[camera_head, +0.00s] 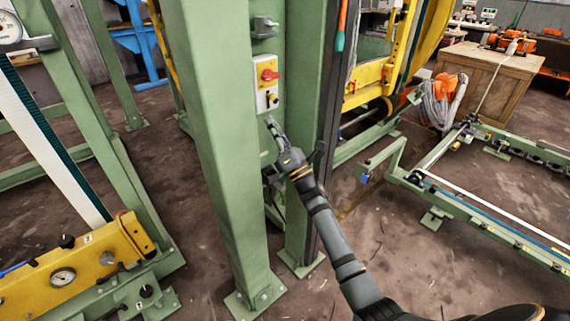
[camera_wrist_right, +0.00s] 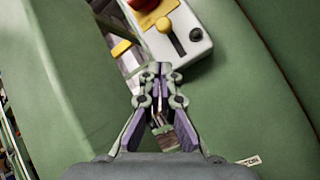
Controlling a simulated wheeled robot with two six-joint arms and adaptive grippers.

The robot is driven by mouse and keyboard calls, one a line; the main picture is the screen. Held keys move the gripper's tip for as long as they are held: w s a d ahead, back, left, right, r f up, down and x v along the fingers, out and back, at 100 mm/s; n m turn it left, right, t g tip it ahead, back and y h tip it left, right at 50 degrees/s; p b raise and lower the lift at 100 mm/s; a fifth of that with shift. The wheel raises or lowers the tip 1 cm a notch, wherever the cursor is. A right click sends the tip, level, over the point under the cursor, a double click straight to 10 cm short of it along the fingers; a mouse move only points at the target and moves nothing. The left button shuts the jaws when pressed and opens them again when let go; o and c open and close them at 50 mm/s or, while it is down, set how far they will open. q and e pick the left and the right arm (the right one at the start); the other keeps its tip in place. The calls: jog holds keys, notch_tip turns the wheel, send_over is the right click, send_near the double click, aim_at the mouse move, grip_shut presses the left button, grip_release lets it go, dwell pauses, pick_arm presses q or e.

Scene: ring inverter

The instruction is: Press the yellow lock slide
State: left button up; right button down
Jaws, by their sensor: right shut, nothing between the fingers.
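My right gripper (camera_head: 272,122) is shut and empty, just below the control box (camera_head: 259,76) on the green frame. In the right wrist view its fingertips (camera_wrist_right: 157,70) meet to the lower right of the yellow block, apart from it in the picture. I cannot tell whether the tips touch the post. My left gripper is not in view.
A thick green post (camera_head: 213,150) stands just left of my right gripper. A yellow gauge panel (camera_head: 75,268) is at lower left. Floor to the right is partly open.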

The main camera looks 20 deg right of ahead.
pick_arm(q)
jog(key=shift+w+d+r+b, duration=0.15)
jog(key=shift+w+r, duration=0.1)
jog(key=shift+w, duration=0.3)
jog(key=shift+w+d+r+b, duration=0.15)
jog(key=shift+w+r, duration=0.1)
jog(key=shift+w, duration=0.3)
pick_arm(e)
jog(key=v, duration=1)
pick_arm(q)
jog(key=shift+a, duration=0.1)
pick_arm(e)
jog(key=shift+r, duration=0.1)
